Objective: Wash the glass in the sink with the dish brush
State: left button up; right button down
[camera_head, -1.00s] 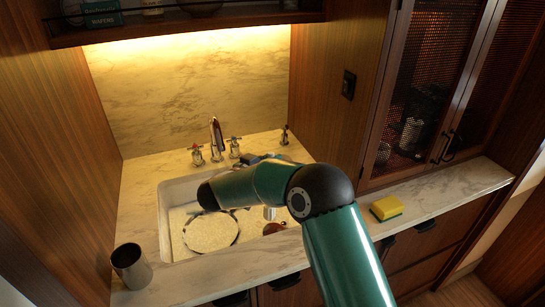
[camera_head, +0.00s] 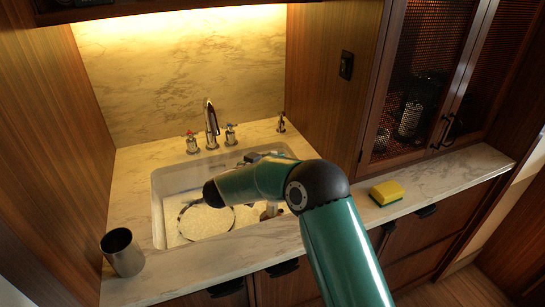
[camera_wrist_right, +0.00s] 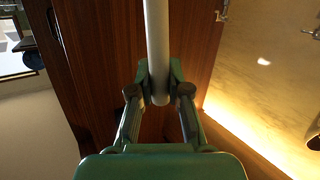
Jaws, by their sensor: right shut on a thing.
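My right gripper (camera_head: 262,156) is over the back right of the sink (camera_head: 158,215), mostly hidden behind my own arm in the head view. In the right wrist view, the right gripper (camera_wrist_right: 159,90) is shut on a pale, straight, round handle (camera_wrist_right: 156,35), which looks like the dish brush's. A small pale and brown piece (camera_head: 269,211) shows below my arm in the sink, perhaps part of the brush; I cannot tell. No glass can be made out; my arm covers part of the basin. My left gripper is out of view.
A round plate (camera_head: 206,221) lies in the sink. The faucet (camera_head: 211,125) and its two taps stand behind it. A metal tumbler (camera_head: 122,252) stands on the counter at front left. A yellow-green sponge (camera_head: 387,192) lies at right, with bare counter beyond it.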

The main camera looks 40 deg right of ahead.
jog(key=shift+s+a+f+b, duration=0.15)
jog(key=shift+f+b, duration=0.45)
jog(key=shift+f, duration=0.5)
jog(key=shift+s+a+f+b, duration=0.2)
jog(key=shift+f+b, duration=0.4)
jog(key=shift+f, duration=0.55)
jog(key=shift+s+a+f+b, duration=0.15)
jog(key=shift+f+b, duration=0.45)
jog(key=shift+f, duration=0.5)
jog(key=shift+d, duration=0.1)
